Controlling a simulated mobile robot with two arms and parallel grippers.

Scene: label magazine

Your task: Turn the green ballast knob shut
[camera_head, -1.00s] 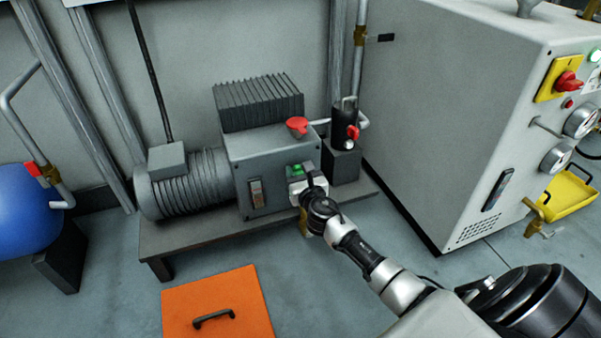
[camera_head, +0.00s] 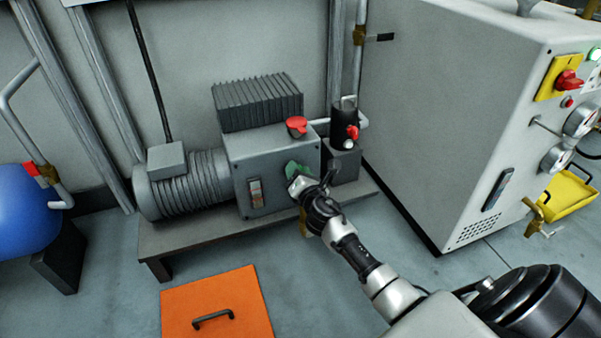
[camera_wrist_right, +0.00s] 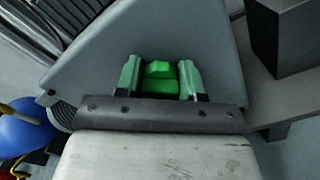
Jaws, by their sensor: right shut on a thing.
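The green ballast knob (camera_head: 292,168) is on the front of the grey pump housing (camera_head: 284,144), near its right edge. My right gripper (camera_head: 297,178) is at the knob and partly covers it in the head view. In the right wrist view the green knob (camera_wrist_right: 160,78) sits between the two fingers of my right gripper (camera_wrist_right: 160,82), which is shut on it. The housing face looks tilted in that view. The knob's exact turn angle is hard to tell. My left gripper is not in view.
A red cap (camera_head: 297,125) tops the housing. A black cylinder with a red valve handle (camera_head: 352,132) stands close on the right. A large grey cabinet (camera_head: 430,130) is further right. An orange plate (camera_head: 240,290) lies on the floor in front, with clear floor beside it.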

